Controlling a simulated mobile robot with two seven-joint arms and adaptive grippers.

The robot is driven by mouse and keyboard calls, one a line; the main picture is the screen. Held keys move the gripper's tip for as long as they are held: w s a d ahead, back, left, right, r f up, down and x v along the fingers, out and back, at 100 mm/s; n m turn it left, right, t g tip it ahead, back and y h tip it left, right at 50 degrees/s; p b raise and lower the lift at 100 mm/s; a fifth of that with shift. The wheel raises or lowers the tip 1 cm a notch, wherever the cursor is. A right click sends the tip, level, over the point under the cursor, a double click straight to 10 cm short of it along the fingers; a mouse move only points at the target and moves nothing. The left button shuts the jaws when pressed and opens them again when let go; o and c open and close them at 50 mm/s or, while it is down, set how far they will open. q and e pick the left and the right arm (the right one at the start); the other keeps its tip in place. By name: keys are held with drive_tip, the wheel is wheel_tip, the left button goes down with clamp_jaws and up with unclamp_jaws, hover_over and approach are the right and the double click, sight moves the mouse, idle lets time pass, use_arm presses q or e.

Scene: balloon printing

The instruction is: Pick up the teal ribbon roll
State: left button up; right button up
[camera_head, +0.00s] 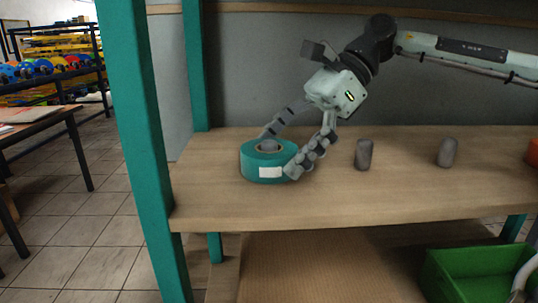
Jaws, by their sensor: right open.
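The teal ribbon roll (255,165) lies flat on the wooden shelf (400,195), with a white label on its front. A grey peg (268,145) shows in its central hole. My right gripper (281,151) reaches down from the upper right with its fingers spread about the roll. One finger is at the far side, partly behind the roll. The other is at its front right, close to the label. Whether either finger touches the roll I cannot tell. My left gripper is not in view.
Two bare grey pegs stand to the right, one nearer (363,155) and one farther (446,152). Teal posts (145,150) frame the shelf's left end. A green crate (470,275) sits below right.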

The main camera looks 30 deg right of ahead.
drive_tip(key=c, duration=1.3)
drive_tip(key=shift+r, duration=0.1)
